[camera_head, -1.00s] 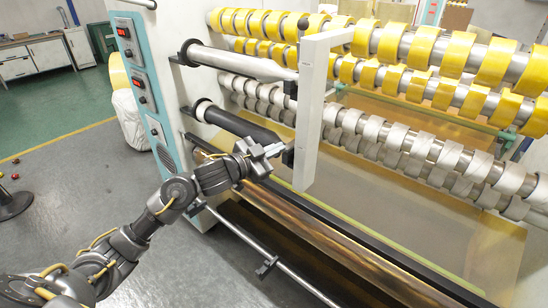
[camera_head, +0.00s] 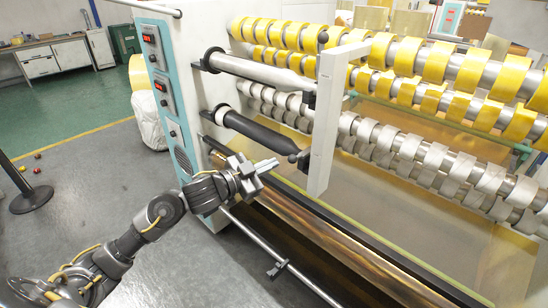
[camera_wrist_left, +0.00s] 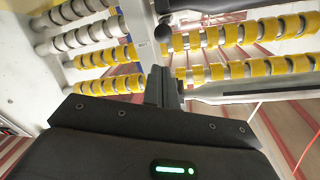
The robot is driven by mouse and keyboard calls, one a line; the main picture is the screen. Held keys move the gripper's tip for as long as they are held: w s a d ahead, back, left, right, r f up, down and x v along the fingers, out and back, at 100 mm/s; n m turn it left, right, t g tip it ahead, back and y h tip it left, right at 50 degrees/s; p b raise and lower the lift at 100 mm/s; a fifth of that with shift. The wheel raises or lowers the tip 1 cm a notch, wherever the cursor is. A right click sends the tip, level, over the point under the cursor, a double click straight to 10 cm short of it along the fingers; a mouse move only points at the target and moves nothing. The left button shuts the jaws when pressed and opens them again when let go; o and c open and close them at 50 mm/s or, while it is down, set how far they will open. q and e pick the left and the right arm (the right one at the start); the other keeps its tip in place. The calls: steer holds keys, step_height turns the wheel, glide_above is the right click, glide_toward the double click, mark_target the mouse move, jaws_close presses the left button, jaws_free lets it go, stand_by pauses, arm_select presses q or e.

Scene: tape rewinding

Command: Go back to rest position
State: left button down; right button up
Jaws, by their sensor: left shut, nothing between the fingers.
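My left gripper (camera_head: 266,166) is in front of the tape rewinding machine, just below the black roller (camera_head: 255,131). Its fingers are together with nothing between them. In the left wrist view the closed fingers (camera_wrist_left: 161,88) point toward the machine's rows of yellow tape rolls (camera_wrist_left: 110,84). My right gripper does not show in any view.
A pale upright bar (camera_head: 322,120) stands just right of my left gripper. A silver roller (camera_head: 258,71) is above the black one. The teal control panel (camera_head: 165,95) is to the left. A black stand (camera_head: 30,195) is on the floor at far left. Open floor lies between.

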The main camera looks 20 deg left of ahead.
arm_select(q)
steer(key=shift+v, duration=0.95)
